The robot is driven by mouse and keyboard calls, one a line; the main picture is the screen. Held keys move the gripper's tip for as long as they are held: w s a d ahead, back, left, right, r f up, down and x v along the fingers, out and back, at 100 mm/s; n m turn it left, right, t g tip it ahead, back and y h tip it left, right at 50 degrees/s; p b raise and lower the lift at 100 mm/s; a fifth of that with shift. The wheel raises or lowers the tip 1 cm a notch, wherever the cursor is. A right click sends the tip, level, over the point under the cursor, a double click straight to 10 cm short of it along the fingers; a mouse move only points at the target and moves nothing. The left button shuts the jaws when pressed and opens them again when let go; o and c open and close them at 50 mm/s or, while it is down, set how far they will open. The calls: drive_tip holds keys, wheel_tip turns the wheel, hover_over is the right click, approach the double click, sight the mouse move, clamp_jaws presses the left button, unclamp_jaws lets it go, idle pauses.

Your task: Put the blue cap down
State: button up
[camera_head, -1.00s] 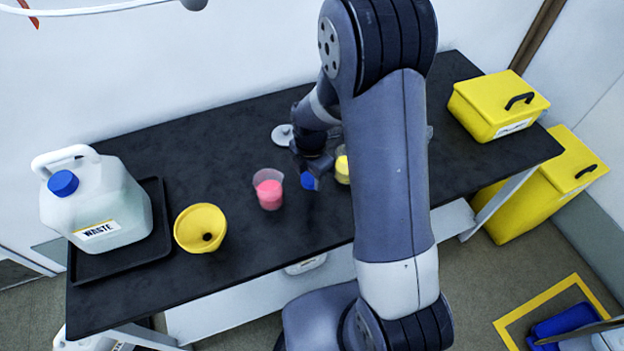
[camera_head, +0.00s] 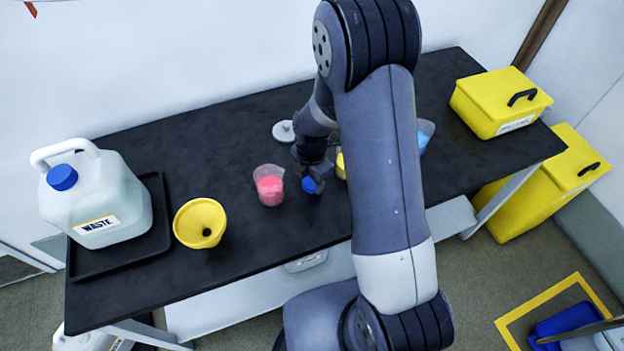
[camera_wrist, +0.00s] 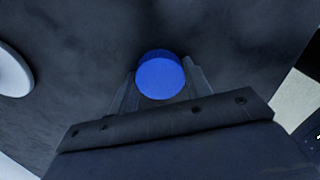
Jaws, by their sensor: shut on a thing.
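The blue cap (camera_head: 309,185) is at my gripper (camera_head: 314,184), over the black bench top between the pink beaker and the yellow beaker. In the wrist view the blue cap (camera_wrist: 160,76) sits between the two fingers of my gripper (camera_wrist: 160,82), which is shut on it. The cap looks close to the bench surface, but I cannot tell whether it touches. A second blue cap (camera_head: 62,177) is on the white waste jug (camera_head: 110,200) at the left.
A pink beaker (camera_head: 269,186) stands just left of my gripper. A yellow beaker (camera_head: 341,166) and a blue vessel (camera_head: 425,134) are partly hidden by my arm. A yellow funnel (camera_head: 200,223), a white disc (camera_head: 284,132) and a yellow box (camera_head: 500,102) are on the black bench (camera_head: 250,245).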

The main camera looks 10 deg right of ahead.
drive_tip(key=o, duration=0.6)
drive_tip(key=shift+s+f, duration=0.1)
drive_tip(key=shift+f, duration=0.15)
drive_tip(key=o, duration=0.4)
drive_tip(key=shift+s+f, duration=0.15)
drive_tip(key=shift+r+p, duration=0.55)
drive_tip(key=shift+p, duration=0.05)
wheel_tip(320, 180, up, 12)
drive_tip(key=shift+w+r, duration=0.25)
wheel_tip(320, 180, down, 12)
drive_tip(key=shift+f, duration=0.25)
drive_tip(key=shift+f+b, duration=0.35)
drive_tip(key=shift+b, duration=0.15)
